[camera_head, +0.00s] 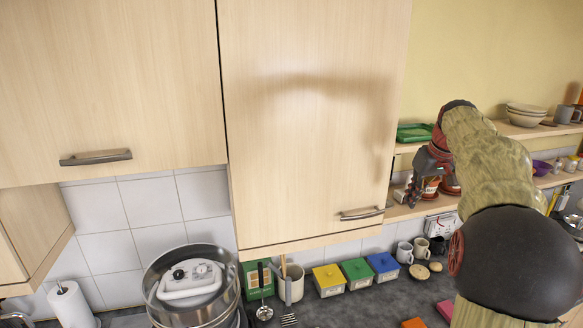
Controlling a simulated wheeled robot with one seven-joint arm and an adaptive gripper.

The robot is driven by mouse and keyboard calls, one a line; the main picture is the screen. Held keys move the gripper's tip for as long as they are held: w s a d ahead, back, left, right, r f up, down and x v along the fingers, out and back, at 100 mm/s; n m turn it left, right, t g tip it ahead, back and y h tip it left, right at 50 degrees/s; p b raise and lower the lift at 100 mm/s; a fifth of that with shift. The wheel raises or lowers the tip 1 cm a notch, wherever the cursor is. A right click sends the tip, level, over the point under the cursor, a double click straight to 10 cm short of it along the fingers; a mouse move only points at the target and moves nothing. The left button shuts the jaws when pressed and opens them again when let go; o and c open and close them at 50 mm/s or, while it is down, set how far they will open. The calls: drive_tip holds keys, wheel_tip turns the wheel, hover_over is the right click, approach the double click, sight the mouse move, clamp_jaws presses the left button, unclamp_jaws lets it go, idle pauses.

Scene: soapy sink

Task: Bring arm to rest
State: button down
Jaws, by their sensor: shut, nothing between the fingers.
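My arm comes in from the lower right and bends up and back to the left in front of the shelves. My gripper (413,192) is at its end, dark with red parts, with the fingers pointing down just right of the tall wall cupboard (310,120). It is small in the view and looks shut, with nothing seen in it. The lower wooden shelf (400,213) is behind it, with jars partly hidden by the gripper.
A steel pot (222,305) holding a white lidded container (191,281) stands at the lower left. Yellow, green and blue boxes (382,266) line the counter (340,312). Mugs (405,252) stand to their right. Bowls (526,114) are on the upper shelf.

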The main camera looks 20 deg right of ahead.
drive_tip(key=s+a+f+m+g, duration=0.1)
drive_tip(key=s+a+f+m, duration=0.15)
drive_tip(key=f, duration=0.55)
drive_tip(key=s+a+f+n+b, duration=0.1)
drive_tip(key=s+a+f+b, duration=0.6)
drive_tip(key=a+f, duration=0.3)
drive_tip(key=s+a+f+n+t+b, duration=0.1)
drive_tip(key=s+a+f+n+b, duration=0.1)
drive_tip(key=s+a+f+b, duration=0.4)
drive_tip(key=s+a+f+n+t+b, duration=0.1)
drive_tip(key=s+a+f+n+b, duration=0.1)
drive_tip(key=s+a+f+b, duration=0.5)
drive_tip(key=shift+s+a+f+y+b, duration=0.2)
drive_tip(key=shift+a+f+b, duration=1.65)
drive_tip(key=shift+a, duration=2.45)
drive_tip(key=shift+s+a+f+y+b, duration=0.15)
drive_tip(key=shift+a+f+b, duration=1.6)
drive_tip(key=shift+a, duration=2.5)
drive_tip(key=shift+f+p, duration=0.35)
